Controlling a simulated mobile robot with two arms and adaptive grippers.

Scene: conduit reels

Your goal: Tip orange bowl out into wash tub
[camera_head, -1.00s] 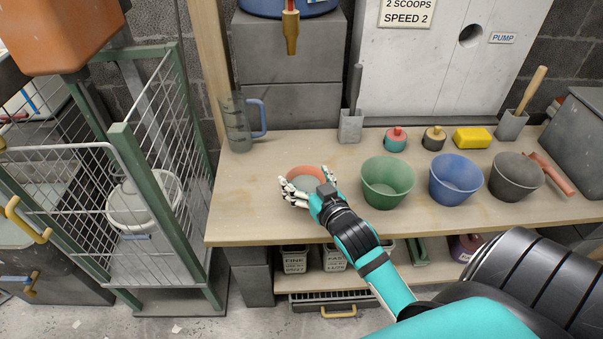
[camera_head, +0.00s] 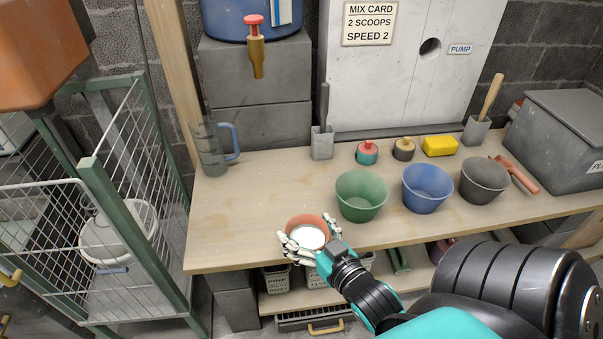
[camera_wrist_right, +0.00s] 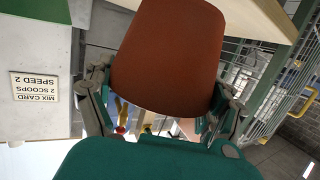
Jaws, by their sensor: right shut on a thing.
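In the right wrist view the bowl's orange outer wall (camera_wrist_right: 165,60) fills the space between the fingers. The bowl looks roughly level and seems held above the bench. A white round tub (camera_head: 100,240) stands behind the wire mesh at the left; I cannot tell if it is the wash tub. My left gripper is not in view.
Green (camera_head: 361,207), blue (camera_head: 427,200) and dark grey (camera_head: 484,191) buckets stand on the bench (camera_head: 235,225) to the bowl's right. A clear jug (camera_head: 208,152) stands at the back left. The bench's left part is mostly clear. A wire cage (camera_head: 130,190) stands left of it.

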